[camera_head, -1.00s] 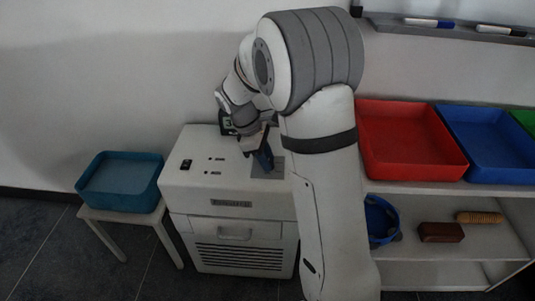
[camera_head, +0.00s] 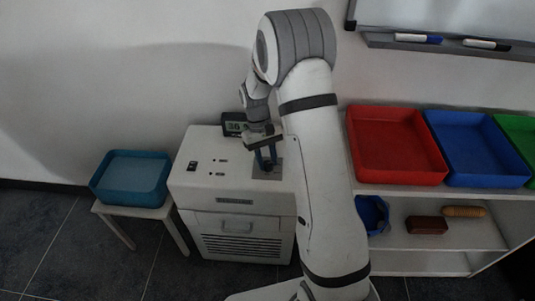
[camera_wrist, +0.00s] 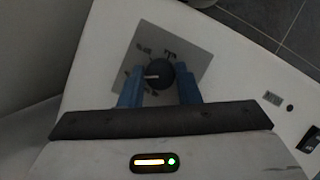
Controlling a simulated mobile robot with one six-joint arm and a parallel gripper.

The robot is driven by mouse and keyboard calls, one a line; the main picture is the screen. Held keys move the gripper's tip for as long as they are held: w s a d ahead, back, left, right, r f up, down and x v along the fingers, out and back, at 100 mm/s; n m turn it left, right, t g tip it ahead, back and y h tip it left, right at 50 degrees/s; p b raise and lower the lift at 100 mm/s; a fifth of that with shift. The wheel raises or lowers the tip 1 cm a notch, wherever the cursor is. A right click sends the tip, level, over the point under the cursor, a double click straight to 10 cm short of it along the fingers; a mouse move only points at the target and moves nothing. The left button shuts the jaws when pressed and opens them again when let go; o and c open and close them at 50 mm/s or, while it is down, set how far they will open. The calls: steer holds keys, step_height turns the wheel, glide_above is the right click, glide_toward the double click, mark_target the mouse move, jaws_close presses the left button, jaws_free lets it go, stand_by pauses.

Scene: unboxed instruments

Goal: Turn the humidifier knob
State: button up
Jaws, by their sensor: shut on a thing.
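The humidifier (camera_head: 240,200) is a white box with a vented front, standing on the floor left of my arm. Its knob (camera_wrist: 159,74) is round and dark with a pale pointer line, on a grey square plate (camera_wrist: 185,50) on the top face. In the wrist view the pointer points left. My gripper (camera_wrist: 160,82) has its two blue fingers on either side of the knob and is shut on it. My gripper also shows over the plate in the head view (camera_head: 266,158), where the knob is mostly hidden.
A display (camera_head: 234,124) reading about 36 stands behind the humidifier. A teal bin (camera_head: 132,190) sits on a small stand at left. At right, a shelf (camera_head: 440,262) carries red (camera_head: 396,147) and blue (camera_head: 480,150) trays. A whiteboard ledge (camera_head: 450,47) is above.

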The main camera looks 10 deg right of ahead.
steer(key=m+y+p, duration=0.1)
steer(key=m, duration=0.1)
steer(key=m+y+p, duration=0.1)
steer(key=m, duration=0.2)
steer(key=shift+d+r+m+p, duration=0.1)
steer(key=shift+d+m+p, duration=0.05)
steer(key=shift+m+p, duration=0.15)
steer(key=m+y+p, duration=0.1)
steer(key=m, duration=0.2)
steer(key=m+t+y, duration=0.1)
steer(key=m, duration=0.2)
steer(key=shift+s+d+p, duration=0.1)
steer(key=shift+d+p, duration=0.05)
steer(key=shift+p, duration=0.2)
steer(key=o, duration=1)
steer(key=shift+c, duration=0.2)
steer(key=p+v, duration=0.1)
steer(key=v, duration=0.6)
steer(key=shift+d+r, duration=0.25)
